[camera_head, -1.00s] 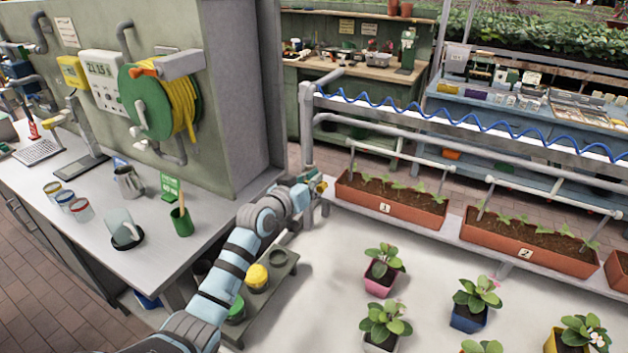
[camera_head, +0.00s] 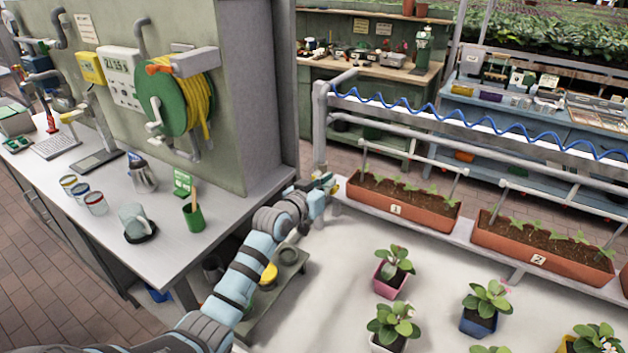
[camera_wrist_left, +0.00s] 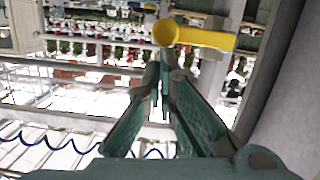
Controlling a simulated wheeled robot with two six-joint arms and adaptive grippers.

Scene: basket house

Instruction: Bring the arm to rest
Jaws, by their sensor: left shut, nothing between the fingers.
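My left arm comes in from the lower left of the head view. Its gripper (camera_head: 328,184) is at the far end, near the grey corner post (camera_head: 320,130) of the planting bench, and looks small there. In the left wrist view the two green fingers (camera_wrist_left: 165,62) meet at their tips, with nothing held between them. A yellow part with a round end (camera_wrist_left: 195,37) shows just beyond the tips; whether they touch it I cannot tell. My right gripper is not in view.
Potted plants (camera_head: 394,266) stand on the white bench top (camera_head: 340,260). Soil troughs (camera_head: 403,208) line its back edge. A yellow pot (camera_head: 268,274) stands on a low shelf beside my arm.

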